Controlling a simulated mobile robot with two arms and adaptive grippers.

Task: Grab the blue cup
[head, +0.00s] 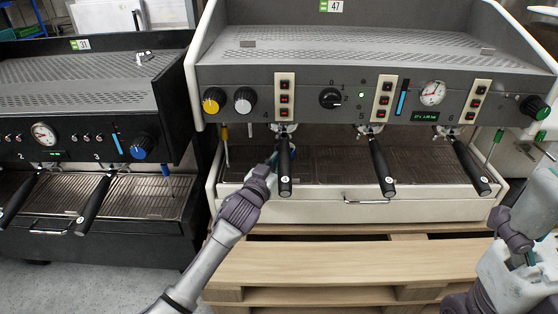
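I cannot make out a whole blue cup in the head view. My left gripper (271,160) reaches up to the drip tray of the white-sided espresso machine (330,213), just left of the portafilter handle (284,170) marked 4. A small dark teal-blue patch shows at its tip, partly behind that handle; I cannot tell whether it is a cup or part of the gripper. The fingers are too small and covered to judge. My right arm is at the right edge, away from the machine, and its gripper's fingers cannot be made out clearly.
The machine stands on a wooden pallet (350,262) with a bare front strip. Two more portafilter handles (381,168) and (470,168) jut forward. A black espresso machine (95,100) stands to the left.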

